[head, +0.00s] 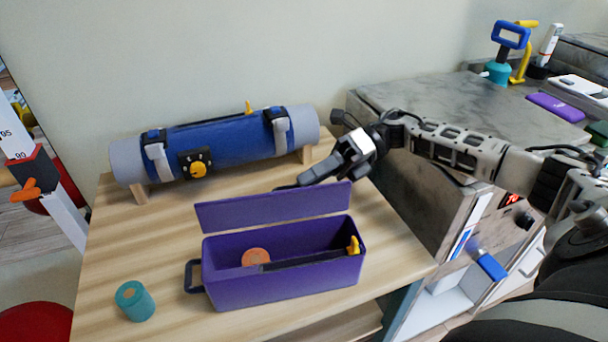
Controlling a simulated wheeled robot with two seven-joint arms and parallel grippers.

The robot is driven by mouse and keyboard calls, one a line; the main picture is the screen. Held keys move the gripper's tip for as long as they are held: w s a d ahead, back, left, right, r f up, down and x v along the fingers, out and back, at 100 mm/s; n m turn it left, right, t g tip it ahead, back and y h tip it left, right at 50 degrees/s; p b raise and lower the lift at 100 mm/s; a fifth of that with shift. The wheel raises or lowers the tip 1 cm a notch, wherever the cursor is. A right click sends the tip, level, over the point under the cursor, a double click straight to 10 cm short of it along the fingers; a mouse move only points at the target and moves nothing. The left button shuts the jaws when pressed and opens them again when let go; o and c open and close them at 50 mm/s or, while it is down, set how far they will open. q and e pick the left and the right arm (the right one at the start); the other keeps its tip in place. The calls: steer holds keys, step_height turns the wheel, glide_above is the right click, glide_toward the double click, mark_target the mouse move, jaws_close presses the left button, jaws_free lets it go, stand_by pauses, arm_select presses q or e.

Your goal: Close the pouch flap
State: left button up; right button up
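A purple box-shaped pouch (280,283) stands open on the wooden table. Its purple flap (275,207) is raised along the back edge. Inside are an orange round piece (256,257), a dark bar and a yellow piece (353,245) at the right end. My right gripper (296,184) reaches in from the right, just behind the flap's upper edge, pointing left and down. Whether it touches the flap is unclear. Its fingertips are small and partly hidden, so I cannot tell their opening. My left gripper is not in view.
A blue and grey roll (220,143) with straps lies on supports at the table's back. A grey marble-topped cabinet (430,93) stands at the right. The table's left side has free room.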

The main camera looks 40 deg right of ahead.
steer(key=shift+x, duration=0.8)
jaws_close()
